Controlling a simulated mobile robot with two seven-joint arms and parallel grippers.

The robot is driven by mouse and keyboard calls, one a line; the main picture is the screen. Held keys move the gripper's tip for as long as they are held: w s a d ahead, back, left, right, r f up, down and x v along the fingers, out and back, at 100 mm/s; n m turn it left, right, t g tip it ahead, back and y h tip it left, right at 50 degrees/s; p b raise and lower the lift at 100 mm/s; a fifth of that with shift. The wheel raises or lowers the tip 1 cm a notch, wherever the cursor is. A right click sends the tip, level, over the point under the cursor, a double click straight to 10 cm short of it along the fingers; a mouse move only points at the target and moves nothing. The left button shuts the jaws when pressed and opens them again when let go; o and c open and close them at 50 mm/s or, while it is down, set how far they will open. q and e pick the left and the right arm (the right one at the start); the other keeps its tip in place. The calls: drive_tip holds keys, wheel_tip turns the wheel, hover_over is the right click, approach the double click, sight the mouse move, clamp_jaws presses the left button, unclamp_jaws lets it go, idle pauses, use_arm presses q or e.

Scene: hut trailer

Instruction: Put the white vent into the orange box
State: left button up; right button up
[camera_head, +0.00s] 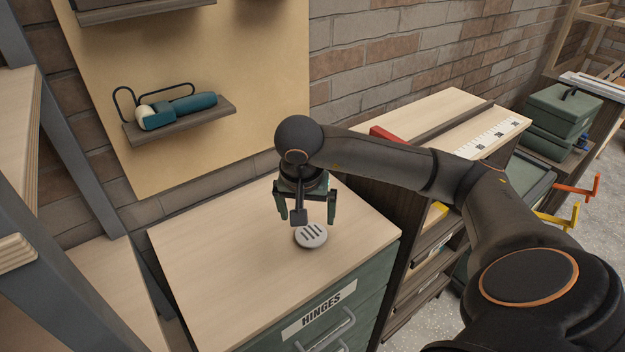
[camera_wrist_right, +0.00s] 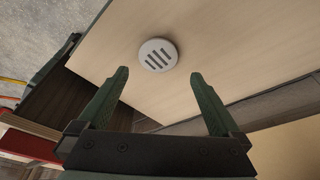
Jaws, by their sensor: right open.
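The white vent (camera_head: 311,236) is a small round disc with dark slots. It lies flat on the light wooden top of the drawer cabinet labelled HINGES. It also shows in the right wrist view (camera_wrist_right: 158,55), beyond the fingertips. My right gripper (camera_head: 307,218) is open and empty above the cabinet top, close to the vent and pointing down. In the right wrist view its two green fingers (camera_wrist_right: 160,80) are spread apart with nothing between them. My left gripper is in neither view. I see no orange box in these views.
The cabinet top (camera_head: 210,270) is otherwise clear. A shelf (camera_head: 180,122) with a teal tool hangs on the board behind. A wooden-topped drawer unit (camera_head: 440,115) stands at right, with a green toolbox (camera_head: 562,108) beyond. A grey metal rack (camera_head: 50,190) stands at left.

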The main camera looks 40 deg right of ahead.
sight(311, 233)
drive_tip(key=x, duration=0.8)
drive_tip(key=shift+s+d+f+p, duration=0.1)
drive_tip(key=shift+d+f+p, duration=0.15)
drive_tip(key=shift+p, duration=0.15)
drive_tip(key=shift+r, duration=0.1)
drive_tip(key=c, duration=1.2)
